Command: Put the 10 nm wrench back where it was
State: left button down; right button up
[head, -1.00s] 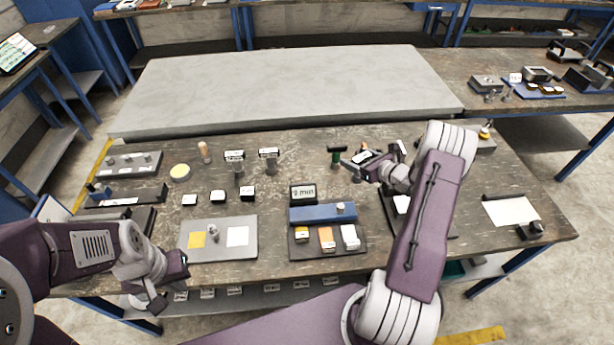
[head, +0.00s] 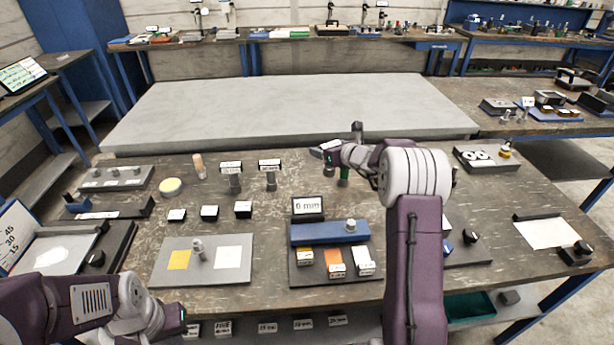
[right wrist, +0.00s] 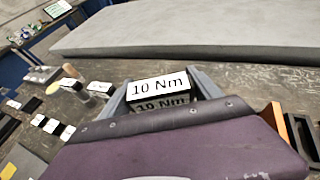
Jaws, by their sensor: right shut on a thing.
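My right gripper (head: 328,152) is over the back middle of the bench. In the right wrist view the gripper (right wrist: 165,92) is shut on the 10 Nm wrench, whose white "10 Nm" label (right wrist: 160,86) shows between the fingers. The rest of the wrench is mostly hidden by the gripper. Two similar labelled tools, one on the left (head: 232,180) and one beside it (head: 270,178), stand upright to the left of the gripper. A green-handled piece (head: 343,176) shows just below the gripper. My left gripper (head: 172,320) is low at the front left; its jaws are unclear.
A grey slab (head: 290,110) lies behind the bench. A blue block (head: 328,233) with a small sign (head: 307,207) stands at the middle front. A grey plate (head: 215,272) with yellow and white squares is left of it. Bare bench lies between the labelled tools and the gripper.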

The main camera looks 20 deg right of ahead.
jog(key=shift+w+a+f+b, duration=0.1)
jog(key=shift+w+a+f, duration=0.9)
jog(key=shift+f, duration=0.5)
jog(key=shift+w+a+f+b, duration=0.1)
jog(key=shift+w+a+f, duration=0.65)
jog(key=shift+w+f, duration=0.6)
jog(key=shift+w+a+f+b, duration=0.1)
jog(key=shift+w+a+f, duration=0.8)
jog(key=shift+f, duration=0.75)
jog(key=shift+f, duration=0.15)
jog(key=o, duration=2)
jog(key=shift+s, duration=0.1)
